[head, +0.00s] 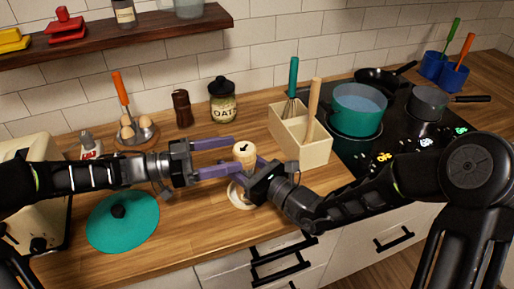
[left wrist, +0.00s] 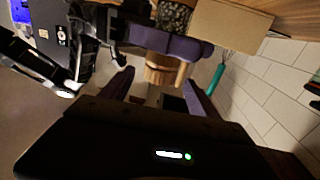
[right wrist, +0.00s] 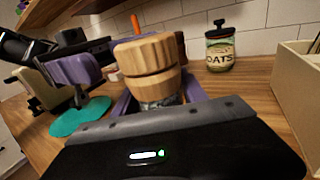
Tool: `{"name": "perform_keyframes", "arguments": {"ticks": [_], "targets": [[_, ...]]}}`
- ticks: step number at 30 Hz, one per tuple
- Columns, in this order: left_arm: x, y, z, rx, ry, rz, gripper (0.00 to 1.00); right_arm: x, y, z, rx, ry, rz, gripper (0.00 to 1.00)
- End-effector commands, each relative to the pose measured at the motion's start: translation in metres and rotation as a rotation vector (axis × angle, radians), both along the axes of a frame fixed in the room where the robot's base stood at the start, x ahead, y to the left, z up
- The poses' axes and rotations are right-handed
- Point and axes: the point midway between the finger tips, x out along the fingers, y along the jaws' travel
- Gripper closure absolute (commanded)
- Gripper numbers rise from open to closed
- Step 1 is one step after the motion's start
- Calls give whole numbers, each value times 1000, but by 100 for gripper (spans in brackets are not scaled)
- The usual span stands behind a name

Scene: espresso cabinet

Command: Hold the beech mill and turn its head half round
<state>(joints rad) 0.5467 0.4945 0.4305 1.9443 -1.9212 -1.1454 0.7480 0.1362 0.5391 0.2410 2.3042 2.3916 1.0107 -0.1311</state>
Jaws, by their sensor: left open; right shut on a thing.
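The beech mill (head: 245,153) stands upright near the counter's front edge, a dark arrow mark on its pale head. My right gripper (head: 248,172) is shut on the mill's body below the head. In the right wrist view the mill's wooden head (right wrist: 147,54) fills the middle, with a dark seam beneath it. My left gripper (head: 233,154) is open, its purple fingers pointing at the head from the left; a gap to the head seems to remain. In the left wrist view the mill (left wrist: 162,71) shows beyond the open fingers, partly hidden by a purple finger of my right gripper.
A teal lid (head: 123,221) is at front left. A dark mill (head: 182,109), an oats jar (head: 223,102) and an egg holder (head: 136,133) stand behind. A utensil box (head: 302,144) is close on the right, before the hob.

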Motion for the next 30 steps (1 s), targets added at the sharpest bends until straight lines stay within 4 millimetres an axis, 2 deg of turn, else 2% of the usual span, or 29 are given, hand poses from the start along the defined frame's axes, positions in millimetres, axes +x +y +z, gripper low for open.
{"name": "perform_keyframes", "arguments": {"ticks": [6,12,23,30], "targets": [[8,-43,0,-2,2,-4,30,0,0,1,1,-2,-1,100],[13,-68,1,-2,0,-1,30,0,0,1,1,-2,-1,100],[15,-73,0,0,0,0,30,0,0,1,1,-2,-1,100],[15,-73,0,0,0,0,48,0,0,1,1,-2,0,100]]}}
